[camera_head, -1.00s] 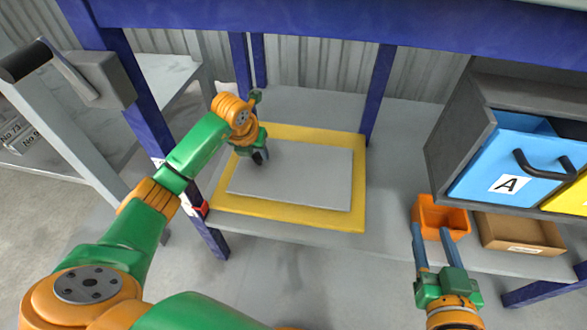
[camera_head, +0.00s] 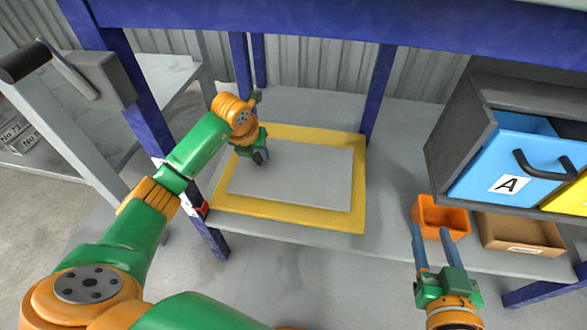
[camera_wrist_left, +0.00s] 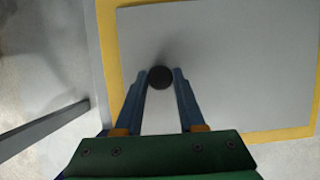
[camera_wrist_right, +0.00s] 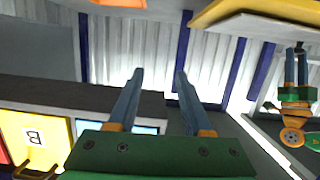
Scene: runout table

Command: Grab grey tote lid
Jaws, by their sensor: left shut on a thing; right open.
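The grey tote lid (camera_head: 300,178) is a flat grey panel lying on a yellow-bordered area of the lower shelf. In the left wrist view the lid (camera_wrist_left: 235,65) has a round black knob (camera_wrist_left: 160,77) near its left part. My left gripper (camera_head: 262,157) is over the lid's left part. In the left wrist view its two blue fingers (camera_wrist_left: 162,82) are shut on the black knob, one on each side. My right gripper (camera_head: 432,245) is open and empty, in front of the shelf near the orange bin. It also shows in the right wrist view (camera_wrist_right: 158,75).
The yellow border (camera_head: 345,222) surrounds the lid. An orange bin (camera_head: 428,212) and a brown cardboard tray (camera_head: 520,235) stand right of it. A blue drawer marked A (camera_head: 520,150) is above them. Blue posts (camera_head: 378,95) flank the lid area.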

